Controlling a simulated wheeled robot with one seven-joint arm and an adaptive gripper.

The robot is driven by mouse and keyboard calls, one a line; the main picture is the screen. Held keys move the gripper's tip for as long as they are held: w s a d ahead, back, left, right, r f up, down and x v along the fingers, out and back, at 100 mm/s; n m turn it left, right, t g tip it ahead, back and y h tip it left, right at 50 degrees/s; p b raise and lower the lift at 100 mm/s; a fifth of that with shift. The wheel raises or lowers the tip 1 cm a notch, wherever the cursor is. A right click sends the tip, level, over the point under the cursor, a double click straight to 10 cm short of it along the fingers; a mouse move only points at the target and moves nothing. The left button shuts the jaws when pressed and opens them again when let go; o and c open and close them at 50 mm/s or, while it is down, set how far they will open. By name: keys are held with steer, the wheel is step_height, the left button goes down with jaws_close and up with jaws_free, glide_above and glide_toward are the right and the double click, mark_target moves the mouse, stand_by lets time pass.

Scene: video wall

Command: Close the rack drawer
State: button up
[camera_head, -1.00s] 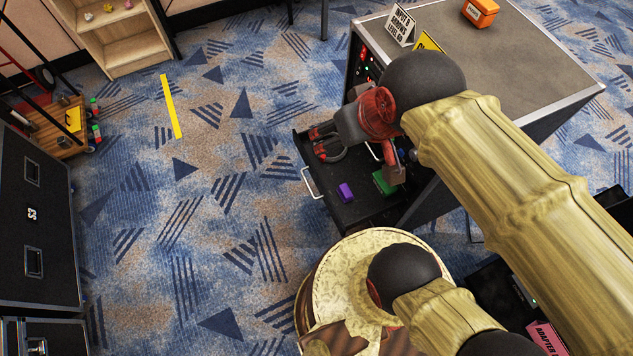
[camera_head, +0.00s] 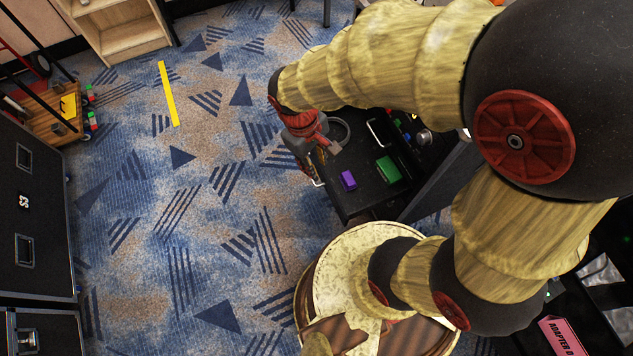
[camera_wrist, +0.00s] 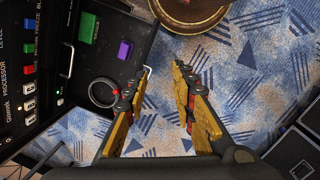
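The black rack drawer (camera_head: 362,208) stands pulled out from the rack, holding a purple block (camera_head: 348,180) and a green block (camera_head: 388,170). In the wrist view the drawer (camera_wrist: 108,62) is at upper left, with the same purple block (camera_wrist: 125,50) and green block (camera_wrist: 88,28). Its silver handle (camera_head: 318,182) is on the front edge. My gripper (camera_wrist: 160,76) is open, its fingers well apart over carpet at the drawer's front side. The left finger's tip is close to the handle (camera_wrist: 148,70); I cannot tell whether they touch. In the head view my arm partly hides the gripper.
A dark ring (camera_wrist: 102,93) lies in the drawer. The rack's front panel (camera_wrist: 28,75) carries coloured switches. A round wooden-rimmed base (camera_head: 335,270) is near the drawer. Carpet to the left is open, with a yellow strip (camera_head: 168,95). Black cases (camera_head: 38,215) stand far left.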

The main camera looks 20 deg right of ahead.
steer(key=w+f+n, duration=0.1)
steer(key=f+n, duration=0.1)
steer(key=f, duration=0.4)
steer(key=w+f+n+h+b, duration=0.1)
steer(key=f+n, duration=0.2)
steer(key=f, duration=0.4)
steer(key=w+a+f+n+g+b, duration=0.1)
steer(key=f+n, duration=0.2)
steer(key=f, duration=0.4)
steer(key=shift+w+h, duration=0.15)
steer(key=shift+h, duration=0.25)
jaws_close()
steer(key=n+t+b, duration=0.2)
steer(key=n+b, duration=0.3)
steer(key=b, duration=0.1)
glide_above(320, 185)
steer(key=a, duration=0.1)
steer(key=shift+a+f, duration=0.2)
steer(key=shift+f, duration=5.2)
steer(key=shift+d, duration=0.1)
